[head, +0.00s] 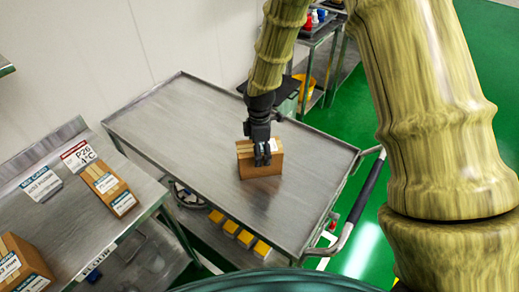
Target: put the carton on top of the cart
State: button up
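The carton (262,170), a small brown box with a paler strip on its top, is upright at the cart's top, right of its middle. The cart (195,120) has a flat grey metal top with a raised rim and a push handle at its right end. My gripper (262,152) points down over the carton, with a dark finger against its near face. The other finger is hidden behind the carton. My gripper looks shut on the carton. The carton's underside is at or very near the cart top; I cannot tell whether it touches.
A metal shelf (75,215) at the left holds more cartons (110,188) and label cards. Yellow-topped items (231,228) sit on the cart's lower level. A rack with coloured bottles (318,18) stands behind. Most of the cart top is clear. Green floor lies right.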

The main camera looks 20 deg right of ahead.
notch_tip(320, 180, up, 12)
jog(key=b, duration=0.3)
jog(key=shift+r+b, duration=0.15)
jog(key=shift+b, duration=0.25)
dwell(0.4)
